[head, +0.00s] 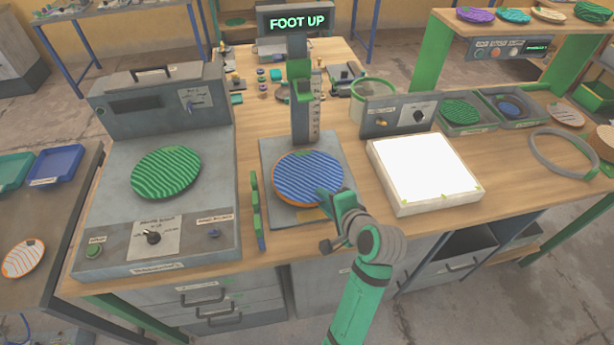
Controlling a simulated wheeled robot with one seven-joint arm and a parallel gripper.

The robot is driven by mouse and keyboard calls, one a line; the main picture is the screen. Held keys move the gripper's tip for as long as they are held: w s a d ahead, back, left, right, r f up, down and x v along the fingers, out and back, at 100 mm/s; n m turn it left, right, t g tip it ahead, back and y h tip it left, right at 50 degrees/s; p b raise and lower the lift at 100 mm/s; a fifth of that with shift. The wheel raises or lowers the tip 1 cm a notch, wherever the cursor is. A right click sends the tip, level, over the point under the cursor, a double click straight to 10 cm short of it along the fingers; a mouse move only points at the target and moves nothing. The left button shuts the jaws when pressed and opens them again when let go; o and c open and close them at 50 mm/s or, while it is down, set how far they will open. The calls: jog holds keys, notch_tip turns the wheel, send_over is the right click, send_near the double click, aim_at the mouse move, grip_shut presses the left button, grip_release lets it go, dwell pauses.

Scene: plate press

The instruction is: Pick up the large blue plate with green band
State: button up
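A large round blue plate (308,177) with light wavy stripes and an orange edge lies on the grey base of the press under the upright column. I cannot make out a green band on it at this size. My gripper (325,218) is at the plate's lower right edge, with one dark tip overlapping the rim in the picture. Another dark part shows lower down, nearer the bench's front. Whether the tips touch the plate or hold it is not clear. A smaller blue plate (510,107) sits in a tray at the right.
The press column with the "FOOT UP" display (296,20) rises behind the plate. A grey machine (160,225) with a green striped plate (166,173) stands left, and a bright white light panel (424,168) stands right.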

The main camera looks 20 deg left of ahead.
jog(key=shift+w+f, duration=0.1)
jog(key=shift+w, duration=0.05)
jog(key=shift+d, duration=0.1)
grip_shut()
